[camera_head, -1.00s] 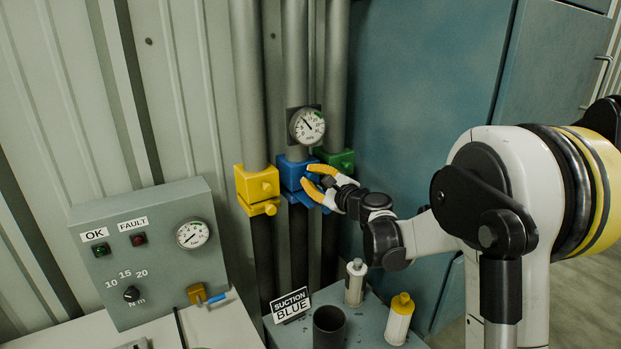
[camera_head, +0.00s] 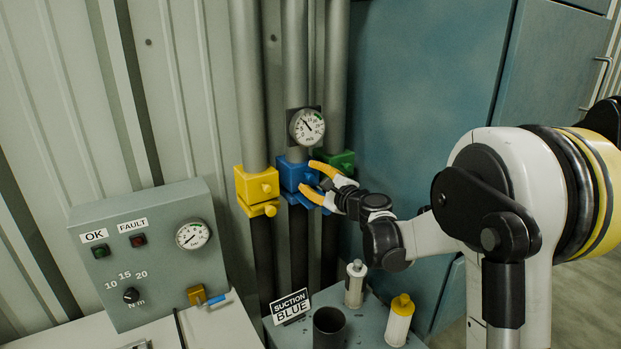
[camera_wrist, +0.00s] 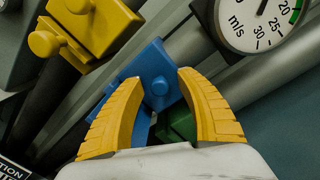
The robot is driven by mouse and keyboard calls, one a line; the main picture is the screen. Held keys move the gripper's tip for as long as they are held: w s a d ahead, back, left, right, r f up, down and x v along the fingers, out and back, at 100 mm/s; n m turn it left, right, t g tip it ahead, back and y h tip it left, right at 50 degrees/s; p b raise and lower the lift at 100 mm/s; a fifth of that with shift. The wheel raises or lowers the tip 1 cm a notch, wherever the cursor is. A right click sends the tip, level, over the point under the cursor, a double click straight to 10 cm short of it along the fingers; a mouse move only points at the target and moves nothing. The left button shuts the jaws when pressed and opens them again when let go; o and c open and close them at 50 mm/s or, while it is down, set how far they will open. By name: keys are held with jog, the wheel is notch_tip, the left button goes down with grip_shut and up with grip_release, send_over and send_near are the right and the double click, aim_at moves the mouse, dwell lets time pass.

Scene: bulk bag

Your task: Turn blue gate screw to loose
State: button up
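The blue gate (camera_head: 290,176) is a block clamped on the middle pipe, below a round gauge. My gripper (camera_head: 307,176) has yellow fingers and reaches in from the right. In the wrist view my gripper (camera_wrist: 160,80) is open, with one fingertip on each side of the screw and visible gaps between. I cannot tell how deep the tips reach around the screw. The fingers and palm hide part of the lower gate.
A yellow gate (camera_head: 257,185) is close on the left and a green gate (camera_head: 340,160) close on the right. The gauge (camera_head: 307,127) sits just above. Below are a "SUCTION BLUE" sign (camera_head: 291,305), a dark cup (camera_head: 329,327) and two bottles. A control box (camera_head: 150,250) stands left.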

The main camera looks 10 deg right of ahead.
jog(key=shift+s, duration=0.1)
jog(key=v, duration=1.1)
jog(key=shift+s+d, duration=0.2)
jog(key=shift+s, duration=0.15)
jog(key=shift+r, duration=0.1)
